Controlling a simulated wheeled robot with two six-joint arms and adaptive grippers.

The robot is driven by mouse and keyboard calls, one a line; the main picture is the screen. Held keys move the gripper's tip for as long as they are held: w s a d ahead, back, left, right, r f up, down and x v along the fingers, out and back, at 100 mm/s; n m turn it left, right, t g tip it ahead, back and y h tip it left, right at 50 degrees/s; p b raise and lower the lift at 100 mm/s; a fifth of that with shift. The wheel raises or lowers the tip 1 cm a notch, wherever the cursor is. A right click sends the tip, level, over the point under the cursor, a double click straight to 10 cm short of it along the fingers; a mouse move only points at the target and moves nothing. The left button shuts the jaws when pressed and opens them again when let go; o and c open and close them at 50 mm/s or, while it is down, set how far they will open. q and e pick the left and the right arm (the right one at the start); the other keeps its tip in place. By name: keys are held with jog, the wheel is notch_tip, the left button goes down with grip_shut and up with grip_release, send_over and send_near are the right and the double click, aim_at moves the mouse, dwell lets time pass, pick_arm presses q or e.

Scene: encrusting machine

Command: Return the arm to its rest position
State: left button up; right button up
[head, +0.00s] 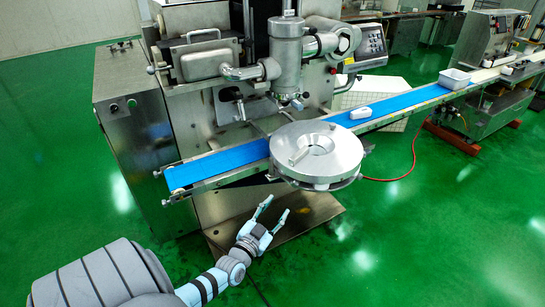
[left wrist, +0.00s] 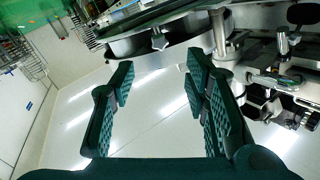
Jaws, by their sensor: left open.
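My left gripper (head: 272,214) is open and empty. In the head view it is in front of the encrusting machine, below and to the left of the round metal disc (head: 316,152). A clear gap separates its fingers from the disc. In the left wrist view my left gripper (left wrist: 158,80) has its two dark green fingers spread wide, with nothing between them. The steel encrusting machine (head: 140,120) stands behind it. My right gripper is not seen in either view.
A blue conveyor belt (head: 220,165) runs behind the disc, from lower left to upper right. A small white object (head: 361,113) and a white tub (head: 454,78) sit on it. A metal base plate (head: 285,230) lies under the machine. Green floor in front is clear.

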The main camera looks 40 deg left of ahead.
pick_arm(q)
jog(key=shift+v, duration=0.95)
